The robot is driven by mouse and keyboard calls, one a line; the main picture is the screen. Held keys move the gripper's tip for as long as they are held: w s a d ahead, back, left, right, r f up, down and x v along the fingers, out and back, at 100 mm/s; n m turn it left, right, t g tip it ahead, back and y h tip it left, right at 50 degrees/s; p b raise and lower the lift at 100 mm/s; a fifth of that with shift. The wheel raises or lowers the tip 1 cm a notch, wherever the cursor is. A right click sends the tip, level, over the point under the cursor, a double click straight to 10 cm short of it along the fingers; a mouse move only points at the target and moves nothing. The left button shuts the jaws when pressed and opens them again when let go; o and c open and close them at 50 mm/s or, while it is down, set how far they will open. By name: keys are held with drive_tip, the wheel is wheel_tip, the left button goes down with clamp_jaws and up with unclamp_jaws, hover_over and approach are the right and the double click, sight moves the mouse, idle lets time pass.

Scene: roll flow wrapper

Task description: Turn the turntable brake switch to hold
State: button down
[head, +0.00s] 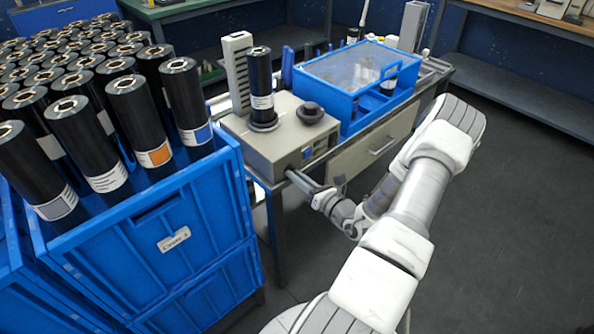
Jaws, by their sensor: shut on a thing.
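The beige wrapper machine (265,152) stands on the bench, with a small dark display (306,154) on its front. A black roll (261,75) stands upright on the round turntable (264,125) on top of it. My gripper (293,176) reaches in from the right to the lower front of the machine. Its fingers are shut at the front panel, on what appears to be the brake switch. The fingers hide the switch, so its setting and any labels cannot be read.
A blue crate (150,235) full of upright black rolls stands close to the left of my gripper. A blue-framed box with a clear lid (345,70) sits right of the machine, above a drawer (372,148). A dark round knob-like part (310,112) is on the machine top. The right floor is clear.

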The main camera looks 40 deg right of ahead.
drive_tip(key=shift+m+p, duration=0.5)
drive_tip(key=shift+m, duration=0.5)
drive_tip(key=c, duration=0.9)
unclamp_jaws()
drive_tip(key=shift+o, duration=0.2)
drive_tip(key=shift+s, duration=0.1)
drive_tip(key=s+d+p, duration=0.1)
drive_tip(key=s, duration=1.6)
drive_tip(key=shift+d, duration=0.15)
drive_tip(key=shift+s, duration=0.1)
